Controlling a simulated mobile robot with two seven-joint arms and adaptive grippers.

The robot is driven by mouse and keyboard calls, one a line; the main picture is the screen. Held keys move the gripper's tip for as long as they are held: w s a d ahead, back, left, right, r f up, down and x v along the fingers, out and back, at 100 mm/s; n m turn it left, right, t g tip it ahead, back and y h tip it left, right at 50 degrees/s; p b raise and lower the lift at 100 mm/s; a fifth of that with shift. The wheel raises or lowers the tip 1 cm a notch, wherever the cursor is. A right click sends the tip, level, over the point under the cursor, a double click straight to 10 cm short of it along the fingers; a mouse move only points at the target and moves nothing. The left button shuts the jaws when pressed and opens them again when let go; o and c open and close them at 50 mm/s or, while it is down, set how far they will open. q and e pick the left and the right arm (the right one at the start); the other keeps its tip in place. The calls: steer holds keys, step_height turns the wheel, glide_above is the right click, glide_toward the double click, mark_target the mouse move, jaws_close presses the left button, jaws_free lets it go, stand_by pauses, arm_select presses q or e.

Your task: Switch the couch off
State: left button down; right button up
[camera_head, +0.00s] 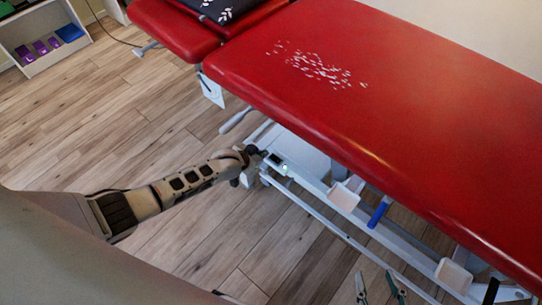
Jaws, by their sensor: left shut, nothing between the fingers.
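The couch (420,110) is a red padded treatment table on a pale metal frame, running from the upper left to the lower right. On its frame, below the near edge of the padding, is a small dark panel (273,158) with a lit greenish-white spot (284,169) beside it. My left gripper (262,153) is shut and empty, with its dark tip just left of the panel. I cannot tell whether it touches the panel or frame. Part of the panel's left side may be hidden by the gripper. My right gripper is not in view.
Two white trays (343,197) (453,276) and a blue handle (378,213) are along the couch frame. Two green-handled tools (362,290) (396,289) show at the bottom edge. A white shelf (40,40) stands upper left. The wooden floor (110,110) is mostly clear.

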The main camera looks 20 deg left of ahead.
arm_select(q)
steer(key=b, duration=0.5)
glide_toward(274, 155)
steer(key=w+d+f, duration=0.1)
steer(key=w+f, duration=0.1)
steer(key=w, duration=0.1)
steer(key=shift+f, duration=0.5)
steer(key=shift+w+f+b, duration=0.2)
steer(key=shift+f+b, duration=0.35)
steer(key=shift+b, duration=0.1)
steer(key=shift+w, duration=0.3)
arm_select(e)
steer(key=a+r+m+t+y, duration=0.1)
steer(key=a+r+m, duration=0.1)
steer(key=a, duration=0.4)
steer(key=shift+w+a+m+y, duration=0.35)
steer(key=shift+w+m+y, duration=0.1)
steer(key=shift+m, duration=0.35)
arm_select(q)
steer(key=shift+r, duration=0.1)
steer(key=shift+a, duration=0.1)
